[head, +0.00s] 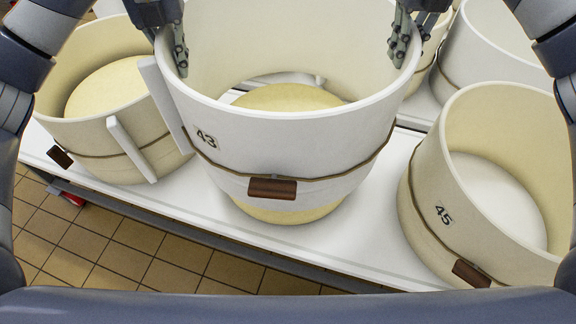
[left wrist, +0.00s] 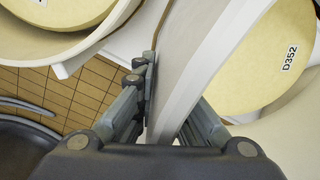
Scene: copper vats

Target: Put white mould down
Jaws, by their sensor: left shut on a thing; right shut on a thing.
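The white mould (head: 300,150), marked 43, is a tall open ring with a brown cord and a dark wooden toggle. A pale yellow cheese wheel (head: 290,97) shows inside it, and its lower part shows below the mould's bottom edge, so the mould is around the cheese and raised above the table. My left gripper (head: 178,60) is shut on the mould's left rim. My right gripper (head: 398,48) is shut on its right rim. In the left wrist view the mould wall (left wrist: 197,72) is between my left fingers, with the cheese labelled D352 (left wrist: 262,65) beside it.
A mould with a cheese (head: 80,135) stands close on the left. A mould marked 45 (head: 425,210) stands on the right, and another mould (head: 470,55) is behind it. The white table (head: 365,240) has its front edge near me, above a tiled floor (head: 160,260).

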